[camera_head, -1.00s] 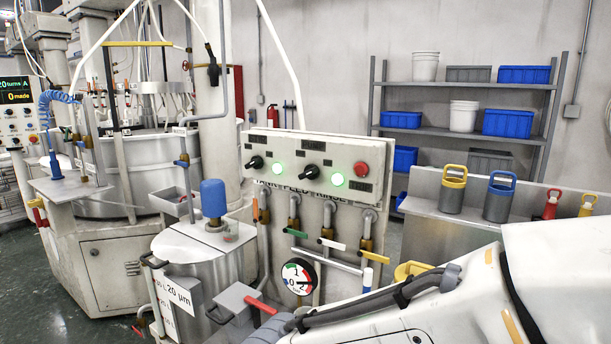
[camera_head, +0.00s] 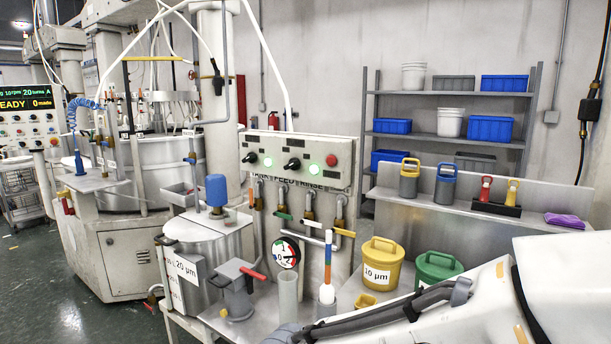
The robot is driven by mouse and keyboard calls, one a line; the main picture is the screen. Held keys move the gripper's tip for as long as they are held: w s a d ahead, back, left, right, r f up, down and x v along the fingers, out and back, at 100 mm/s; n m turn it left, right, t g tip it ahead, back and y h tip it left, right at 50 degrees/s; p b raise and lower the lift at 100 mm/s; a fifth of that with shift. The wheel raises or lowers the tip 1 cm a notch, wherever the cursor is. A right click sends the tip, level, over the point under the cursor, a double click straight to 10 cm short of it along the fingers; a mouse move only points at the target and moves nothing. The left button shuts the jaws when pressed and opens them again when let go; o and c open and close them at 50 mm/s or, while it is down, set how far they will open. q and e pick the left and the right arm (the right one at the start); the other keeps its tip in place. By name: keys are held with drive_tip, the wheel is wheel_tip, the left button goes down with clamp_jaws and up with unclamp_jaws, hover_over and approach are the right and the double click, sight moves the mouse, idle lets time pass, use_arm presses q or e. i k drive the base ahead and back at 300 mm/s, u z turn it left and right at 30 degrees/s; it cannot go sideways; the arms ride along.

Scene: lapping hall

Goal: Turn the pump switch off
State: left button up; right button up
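A pale control panel (camera_head: 300,180) stands behind the slurry tank in the head view. It carries a left black rotary switch (camera_head: 250,157) and a right black rotary switch (camera_head: 293,164). A red round button (camera_head: 331,160) sits at the right end. The labels above the switches are too small to read, so I cannot tell which switch is the pump's. Neither gripper shows; a white arm of mine fills the lower right.
Below the panel are pipes with coloured valve handles and a gauge (camera_head: 285,253). A grey tank with a blue motor (camera_head: 216,190) stands left. A yellow bucket (camera_head: 369,263), a green bucket (camera_head: 436,270) and a grey cylinder (camera_head: 288,296) stand on the front bench. Shelves (camera_head: 452,137) are behind.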

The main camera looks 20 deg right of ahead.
sight(294, 163)
drive_tip(key=z, duration=0.2)
drive_tip(key=k, duration=0.3)
drive_tip(key=u, duration=1.15)
drive_tip(key=i, duration=1.4)
drive_tip(key=z, duration=0.95)
drive_tip(key=i, duration=0.6)
drive_tip(key=z, duration=0.6)
